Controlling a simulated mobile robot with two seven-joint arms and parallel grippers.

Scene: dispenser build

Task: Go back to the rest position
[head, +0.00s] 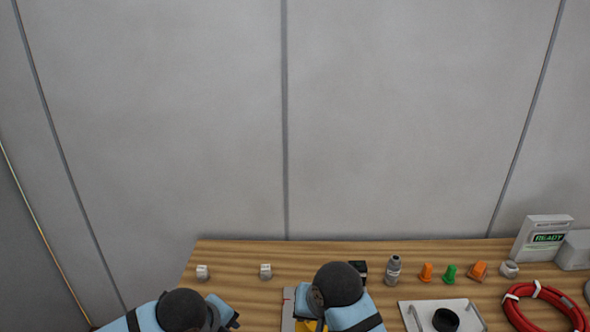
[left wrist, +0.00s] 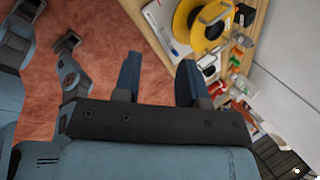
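My left gripper (left wrist: 158,80) is open in the left wrist view, its two dark fingers well apart with nothing between them. They are seen against the reddish floor, beside the table edge. In the head view my left arm is low at the left, with dark gripper parts (head: 229,317) near the table's front left. My right arm is low in the middle of the head view, over the table. Its fingers are hidden behind the arm, so I cannot tell their state. Part of a yellow thing shows beneath it; the left wrist view shows a yellow ring-shaped spool (left wrist: 184,22) on the table.
The wooden table (head: 235,254) holds two small white blocks (head: 202,272), a grey bottle (head: 393,269), orange and green caps (head: 449,273), a pale tray (head: 410,318) with a black ring, a red cable coil (head: 513,310) and a READY box (head: 541,238). A grey wall stands behind.

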